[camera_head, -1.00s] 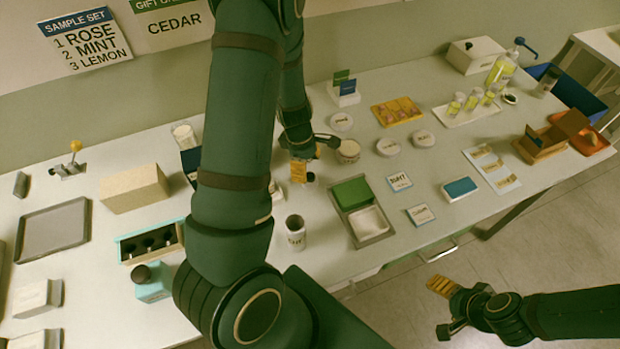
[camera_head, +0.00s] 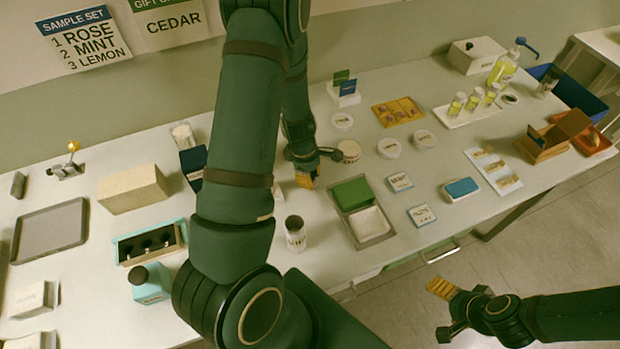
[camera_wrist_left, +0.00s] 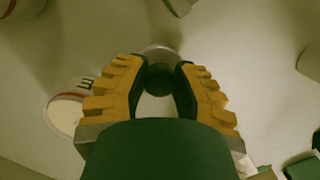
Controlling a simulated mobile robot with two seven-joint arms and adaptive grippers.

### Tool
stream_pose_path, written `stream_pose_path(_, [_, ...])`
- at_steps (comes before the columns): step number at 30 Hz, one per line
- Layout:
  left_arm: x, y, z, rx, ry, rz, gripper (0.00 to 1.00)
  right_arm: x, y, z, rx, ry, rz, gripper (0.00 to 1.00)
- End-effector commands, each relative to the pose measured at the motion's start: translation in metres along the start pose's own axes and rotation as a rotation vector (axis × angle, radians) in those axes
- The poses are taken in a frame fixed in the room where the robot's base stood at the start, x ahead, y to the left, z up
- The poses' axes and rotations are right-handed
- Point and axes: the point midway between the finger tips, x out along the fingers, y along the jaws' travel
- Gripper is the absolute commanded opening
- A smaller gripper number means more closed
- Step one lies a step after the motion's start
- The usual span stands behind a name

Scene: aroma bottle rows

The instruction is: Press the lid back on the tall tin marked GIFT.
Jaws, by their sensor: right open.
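My right gripper (camera_head: 446,310) is open and empty, in front of the table over the floor.
A tray with a green block (camera_head: 352,192) stands right of the tin. A round tin (camera_head: 348,151) and several white round lids (camera_head: 389,148) lie behind. My left arm hides the table's middle.

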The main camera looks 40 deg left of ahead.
Motion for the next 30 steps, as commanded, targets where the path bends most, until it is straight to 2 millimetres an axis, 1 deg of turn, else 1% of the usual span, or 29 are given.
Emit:
stream_pose_path(8, [-0.001,0.000,0.000,0.000,0.000,0.000,0.12,0.000,0.000,0.000,0.000,0.000,0.000,0.75])
stream_pose_path(11, [-0.008,0.000,0.002,0.002,0.000,0.001,0.12,-0.003,-0.001,0.000,0.000,0.000,0.000,0.75])
stream_pose_path(14, [-0.024,0.001,0.004,0.004,0.000,0.004,0.11,-0.007,-0.002,-0.001,0.000,0.000,-0.001,0.75])
stream_pose_path(21, [-0.070,0.001,0.012,0.003,-0.001,0.003,0.11,-0.021,-0.007,-0.002,0.000,0.000,-0.004,0.75])
stream_pose_path(24, [-0.085,0.001,0.014,0.003,0.000,0.003,0.11,-0.026,-0.008,-0.003,0.001,-0.001,-0.004,0.75])
stream_pose_path(27, [-0.094,0.000,0.015,0.002,-0.001,0.001,0.11,-0.028,-0.009,-0.003,0.001,0.000,-0.005,0.75])
stream_pose_path(30, [-0.099,0.000,0.015,0.000,0.000,0.001,0.11,-0.029,-0.009,-0.003,0.000,0.000,-0.005,0.75])
